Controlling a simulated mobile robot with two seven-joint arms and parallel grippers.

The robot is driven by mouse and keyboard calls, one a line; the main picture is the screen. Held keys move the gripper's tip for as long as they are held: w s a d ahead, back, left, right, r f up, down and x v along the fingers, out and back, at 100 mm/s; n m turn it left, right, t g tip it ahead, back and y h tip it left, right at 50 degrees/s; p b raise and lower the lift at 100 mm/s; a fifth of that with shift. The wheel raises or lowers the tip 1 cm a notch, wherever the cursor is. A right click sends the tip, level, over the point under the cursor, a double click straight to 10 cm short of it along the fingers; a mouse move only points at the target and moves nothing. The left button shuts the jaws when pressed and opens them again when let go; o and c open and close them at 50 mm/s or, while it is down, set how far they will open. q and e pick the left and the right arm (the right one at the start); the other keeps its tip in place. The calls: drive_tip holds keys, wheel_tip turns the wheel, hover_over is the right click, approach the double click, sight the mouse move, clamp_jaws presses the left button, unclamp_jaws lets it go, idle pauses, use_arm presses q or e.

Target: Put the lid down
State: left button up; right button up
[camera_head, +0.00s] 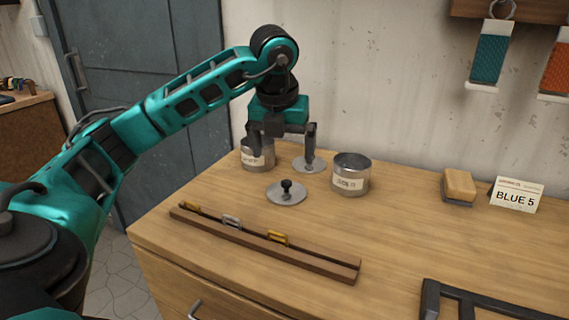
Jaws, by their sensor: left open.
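A round grey metal lid with a black knob (287,189) lies flat on the wooden workbench. A second flat grey disc (309,165), likely another lid, lies behind it, partly hidden by a finger of my left gripper. My left gripper (283,154) points down above the bench, open, with nothing seen between its fingers. It is behind the knobbed lid in the picture and apart from it. A labelled metal tin (262,161) stands partly hidden behind the left finger. Another labelled tin (351,180) stands open-topped to the right. My right gripper does not show.
A long wooden rail (310,262) with several metal buckles lies along the bench front. A wooden-topped brush or block (459,186) and a "BLUE 5" card (516,196) stand at right. A black frame (480,301) is at lower right. The bench (400,225) between is clear.

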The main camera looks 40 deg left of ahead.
use_arm(q)
drive_tip(key=v, duration=0.2)
drive_tip(key=shift+r, duration=0.25)
idle(0.4)
